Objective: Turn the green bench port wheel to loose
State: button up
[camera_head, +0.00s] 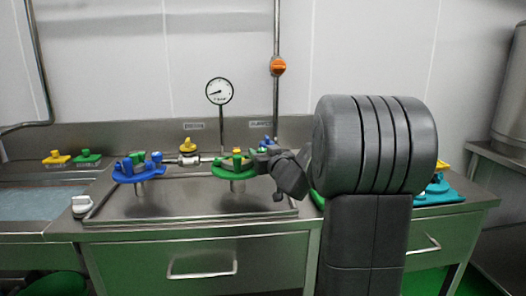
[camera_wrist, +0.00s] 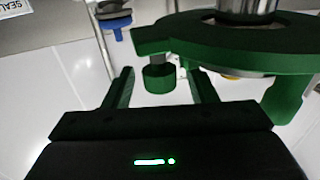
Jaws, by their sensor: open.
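The green bench port wheel (camera_head: 228,173) stands on a short post above the steel tray, mid-picture in the head view. A yellow part shows at its top. In the wrist view the green wheel (camera_wrist: 225,47) fills the upper right, and a green knob (camera_wrist: 158,78) hangs from its rim. My gripper (camera_wrist: 162,74) is open, with one finger on each side of the knob; I cannot tell whether either touches it. In the head view my gripper (camera_head: 262,160) is at the wheel's right side, and my arm hides what lies behind.
A blue wheel (camera_head: 134,174) stands on the left of the tray (camera_head: 185,210). A yellow valve (camera_head: 187,145), a gauge (camera_head: 219,91) and an orange knob (camera_head: 278,66) are behind. A white knob (camera_head: 82,204) is at the tray's left. A teal item (camera_head: 438,190) lies at right.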

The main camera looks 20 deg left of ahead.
jog(key=shift+w+a, duration=0.2)
jog(key=c, duration=1)
